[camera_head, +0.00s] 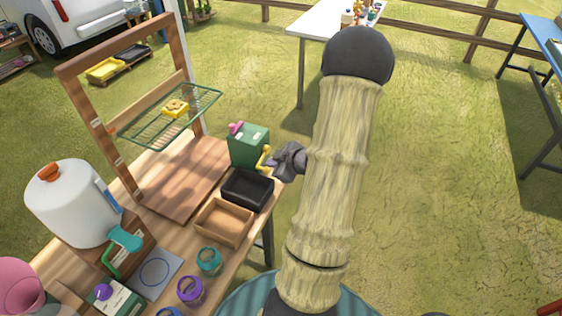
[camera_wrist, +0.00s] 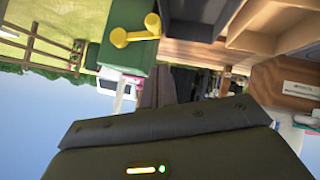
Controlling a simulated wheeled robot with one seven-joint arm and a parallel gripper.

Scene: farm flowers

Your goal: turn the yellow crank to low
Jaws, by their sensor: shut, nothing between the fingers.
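The yellow crank (camera_head: 265,158) sticks out of the right side of a green box (camera_head: 248,143) at the right edge of the wooden bench. In the wrist view the crank (camera_wrist: 135,30) shows as a yellow bar with a rounded knob at each end, against the green box (camera_wrist: 125,52). My gripper (camera_head: 281,161) is just right of the crank, shut and empty. In the wrist view the dark fingers (camera_wrist: 158,88) are below the crank and look apart from it. Whether they touch it is unclear. No low marking is readable.
A black tray (camera_head: 247,190) and a wooden tray (camera_head: 225,222) sit in front of the box. A wire shelf (camera_head: 150,125) stands behind it, left. Several small jars and a white dispenser (camera_head: 75,205) are further left. Open grass lies right of the bench.

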